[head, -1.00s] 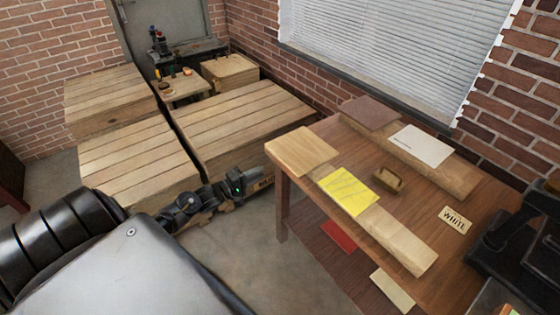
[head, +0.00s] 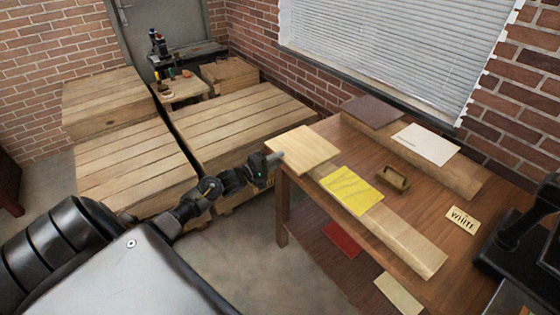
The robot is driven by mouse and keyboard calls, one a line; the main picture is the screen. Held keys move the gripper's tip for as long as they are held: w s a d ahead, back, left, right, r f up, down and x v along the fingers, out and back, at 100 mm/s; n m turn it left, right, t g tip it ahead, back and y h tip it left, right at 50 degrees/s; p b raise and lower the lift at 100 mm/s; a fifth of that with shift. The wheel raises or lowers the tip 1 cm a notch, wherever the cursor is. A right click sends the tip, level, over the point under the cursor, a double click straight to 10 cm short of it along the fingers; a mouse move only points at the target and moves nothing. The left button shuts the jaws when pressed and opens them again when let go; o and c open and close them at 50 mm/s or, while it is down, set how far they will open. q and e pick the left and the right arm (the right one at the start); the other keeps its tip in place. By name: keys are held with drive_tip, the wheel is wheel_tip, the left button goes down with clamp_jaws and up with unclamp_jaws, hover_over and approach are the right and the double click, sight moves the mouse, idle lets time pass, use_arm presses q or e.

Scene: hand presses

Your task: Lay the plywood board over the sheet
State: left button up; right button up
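The plywood board (head: 303,148) is a pale square panel lying at the left end of the brown table, its left edge close to the table's edge. A yellow sheet (head: 352,190) with faint lines lies uncovered just right of it, on a long pale plank. A white sheet (head: 427,144) lies on another plank farther back. My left gripper (head: 275,158) is at the board's left edge, close to or touching it. Its fingers are too small and dark to tell whether they are open or grip the edge. My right gripper is not in view.
A dark brown panel (head: 372,112) lies at the back of the table. A black device (head: 520,235) stands at the right. Wooden crates (head: 245,125) fill the left. A red sheet (head: 342,239) lies below the table.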

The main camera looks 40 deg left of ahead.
use_arm(q)
drive_tip(key=shift+w+d, duration=0.2)
drive_tip(key=shift+w, duration=0.35)
clamp_jaws()
wheel_tip(320, 180, up, 3)
drive_tip(key=p, duration=0.3)
drive_tip(key=shift+p, duration=0.3)
